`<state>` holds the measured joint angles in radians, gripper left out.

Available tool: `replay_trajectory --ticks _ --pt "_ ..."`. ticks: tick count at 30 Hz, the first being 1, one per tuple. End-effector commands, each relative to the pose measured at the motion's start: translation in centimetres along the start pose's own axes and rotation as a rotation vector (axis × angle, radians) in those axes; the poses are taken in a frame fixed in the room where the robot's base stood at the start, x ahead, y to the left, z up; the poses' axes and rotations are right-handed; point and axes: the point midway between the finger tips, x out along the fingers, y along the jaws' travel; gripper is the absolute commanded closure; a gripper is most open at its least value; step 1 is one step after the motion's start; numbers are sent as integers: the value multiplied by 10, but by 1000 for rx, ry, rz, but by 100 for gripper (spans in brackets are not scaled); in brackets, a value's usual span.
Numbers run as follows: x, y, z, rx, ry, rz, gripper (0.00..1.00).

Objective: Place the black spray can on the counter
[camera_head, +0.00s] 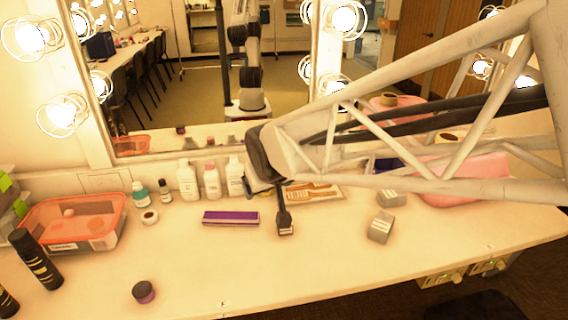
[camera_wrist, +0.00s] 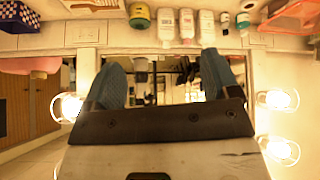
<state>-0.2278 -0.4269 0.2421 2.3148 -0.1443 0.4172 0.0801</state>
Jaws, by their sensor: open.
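A black can with gold marks (camera_head: 37,260) stands on the counter (camera_head: 190,270) at the far left, in front of the orange tub. A second dark can (camera_head: 7,301) is cut off by the left edge. I cannot tell which one is the spray can; neither shows clearly in the wrist view. My gripper (camera_wrist: 163,60) is open in the wrist view, its two blue-grey fingers wide apart with nothing held between them. In the head view it is near the white bottles at the back middle, well right of the cans, its fingers mostly hidden.
White bottles (camera_head: 188,181) stand along the mirror. An orange-lidded tub (camera_head: 75,220) is at the left, a purple box (camera_head: 231,218) in the middle. A small dark jar (camera_head: 143,291) sits near the front, grey blocks (camera_head: 381,227) at the right. The front middle counter is mostly clear.

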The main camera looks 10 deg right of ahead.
Motion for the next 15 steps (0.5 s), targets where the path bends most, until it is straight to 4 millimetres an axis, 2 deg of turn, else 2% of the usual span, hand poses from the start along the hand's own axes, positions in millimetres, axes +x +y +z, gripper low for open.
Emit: replay_trajectory --ticks 1,6,12,15 --pt "-15 14 17 32 -34 15 18" --pt "-57 43 78 124 -166 42 18" --pt "-97 57 141 216 -295 47 18" --pt "-109 58 162 244 -337 44 18"
